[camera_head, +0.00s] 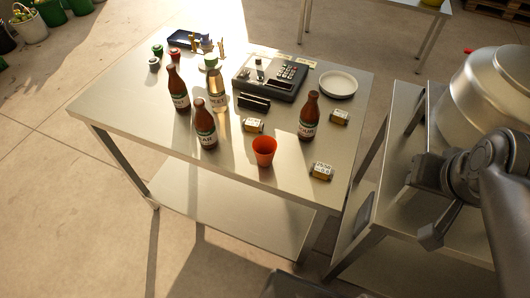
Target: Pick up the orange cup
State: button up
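The orange cup (264,152) stands upright on the metal table (135,110), close to its front edge and right of centre. Its mouth faces up and it looks empty. My gripper (428,205) is at the right, well apart from the cup and to the right of the table, over the side stand.
Brown bottles (309,117) stand right and left of the cup. Small labelled blocks (321,171) lie nearby. A dark machine (270,77), a white plate (338,84) and a clear bottle (217,90) are behind. A side stand (405,150) is at the right. The front-left tabletop is clear.

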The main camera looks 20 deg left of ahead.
dwell(0.3)
jog(key=o, duration=1)
jog(key=shift+o, duration=0.2)
jog(key=shift+a, duration=0.1)
jog(key=n+g+y, duration=0.2)
jog(key=n+y, duration=0.1)
jog(key=n, duration=0.4)
send_over(263, 150)
jog(key=s+d, duration=0.1)
jog(key=s, duration=0.2)
notch_tip(263, 150, down, 14)
jog(key=shift+d+r, duration=0.15)
jog(key=shift+r, duration=0.05)
jog(key=shift+d+x, duration=0.2)
jog(key=shift+x, duration=1.1)
jog(key=shift+d+x, duration=0.2)
jog(key=shift+x, duration=1.15)
